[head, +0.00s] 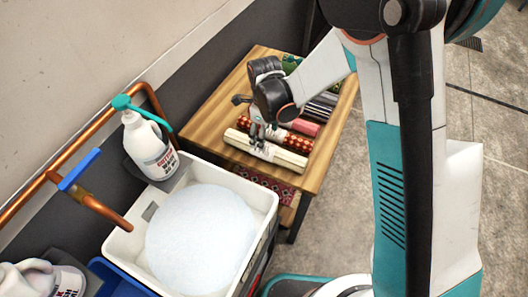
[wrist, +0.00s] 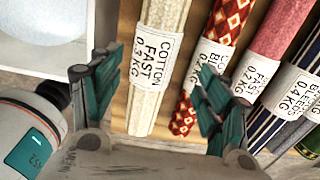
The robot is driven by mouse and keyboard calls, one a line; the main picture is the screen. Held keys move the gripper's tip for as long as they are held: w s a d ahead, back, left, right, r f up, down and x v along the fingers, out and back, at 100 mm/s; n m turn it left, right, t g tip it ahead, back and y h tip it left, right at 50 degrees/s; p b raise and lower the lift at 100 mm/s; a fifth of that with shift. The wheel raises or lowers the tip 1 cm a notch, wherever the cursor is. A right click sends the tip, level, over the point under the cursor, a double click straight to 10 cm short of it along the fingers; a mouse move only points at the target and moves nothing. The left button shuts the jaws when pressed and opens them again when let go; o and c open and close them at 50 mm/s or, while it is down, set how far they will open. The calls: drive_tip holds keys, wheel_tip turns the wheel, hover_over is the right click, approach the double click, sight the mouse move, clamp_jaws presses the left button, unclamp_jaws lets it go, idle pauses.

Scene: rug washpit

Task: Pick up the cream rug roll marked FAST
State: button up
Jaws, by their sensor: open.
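The cream rug roll (head: 285,159) lies across the front of the wooden table in the head view. In the wrist view the cream roll (wrist: 146,101) has a white label reading COTTON FAST 0.3 KG. My gripper (head: 257,142) is above the roll, pointing down. Its two teal fingers stand apart in the wrist view (wrist: 157,72), with the cream roll showing between them and nothing held. The right finger overlaps the neighbouring red patterned roll in that view. I cannot tell the height of the fingertips over the roll.
A red patterned roll (wrist: 228,20) lies close beside the cream one, then a pink roll (wrist: 272,30) and a dark striped roll (wrist: 305,65). The wooden table (head: 215,95) has bare room at left. A white basin (head: 119,246) and a jug (head: 148,145) stand nearby.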

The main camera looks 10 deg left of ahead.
wheel_tip(320, 180, down, 3)
drive_tip(key=shift+r+b, duration=0.15)
drive_tip(key=shift+b, duration=0.15)
drive_tip(key=shift+s+f+b, duration=0.2)
drive_tip(key=shift+f+b, duration=0.45)
drive_tip(key=shift+f, duration=0.7)
drive_tip(key=shift+s+f+b, duration=0.2)
drive_tip(key=shift+f+b, duration=0.4)
drive_tip(key=shift+f, duration=0.7)
drive_tip(key=shift+d+r, duration=0.1)
drive_tip(key=shift+c, duration=0.6)
drive_tip(key=c, duration=1.2)
